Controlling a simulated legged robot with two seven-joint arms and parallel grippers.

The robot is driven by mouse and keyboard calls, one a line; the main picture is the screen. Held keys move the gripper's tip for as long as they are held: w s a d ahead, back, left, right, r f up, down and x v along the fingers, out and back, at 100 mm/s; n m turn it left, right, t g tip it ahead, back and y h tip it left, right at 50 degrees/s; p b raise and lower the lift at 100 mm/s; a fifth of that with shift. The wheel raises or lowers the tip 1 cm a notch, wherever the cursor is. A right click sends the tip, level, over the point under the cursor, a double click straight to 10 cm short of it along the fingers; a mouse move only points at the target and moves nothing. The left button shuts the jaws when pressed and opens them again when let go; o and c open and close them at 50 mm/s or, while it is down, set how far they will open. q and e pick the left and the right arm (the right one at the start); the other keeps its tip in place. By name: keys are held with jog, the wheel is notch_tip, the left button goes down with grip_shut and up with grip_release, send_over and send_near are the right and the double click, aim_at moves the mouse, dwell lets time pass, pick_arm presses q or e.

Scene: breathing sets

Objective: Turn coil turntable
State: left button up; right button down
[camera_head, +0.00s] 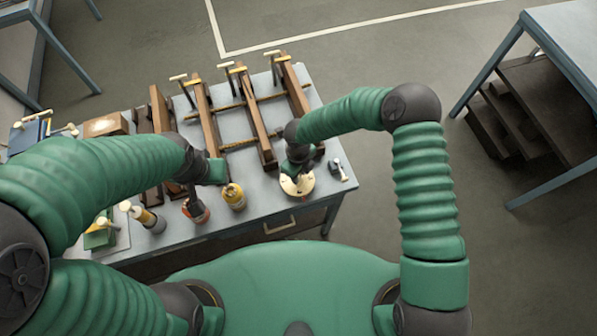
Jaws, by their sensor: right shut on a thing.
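The coil turntable (298,187), a small round cream disc, sits near the front right of the grey workbench. My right gripper (296,176) reaches down onto it from above and is shut on it. The gripper and wrist hide the disc's far part, and the exact grip point is too small to make out. My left gripper (192,192) is above the front middle of the bench, left of the turntable and apart from it. Its fingers are dark and partly hidden by my wrist, so I cannot tell their opening.
On the bench (262,203), a yellow jar (233,197) and a dark pot with an orange rim (197,212) stand left of the turntable. A small metal tool (338,170) lies right of it. Wooden clamp bars (255,118) fill the back. Another table (560,50) stands at right.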

jog(key=shift+w+a+r+n+p, duration=0.15)
jog(key=shift+w+n+p, duration=0.1)
jog(key=shift+n, duration=0.3)
jog(key=shift+w+d+r+n+p, duration=0.1)
jog(key=shift+n+p, duration=0.15)
jog(key=shift+n, duration=0.3)
jog(key=shift+a, duration=0.1)
jog(key=c, duration=1.4)
grip_release()
jog(key=shift+o, duration=1.2)
jog(key=shift+f, duration=0.2)
jog(key=shift+s, duration=0.1)
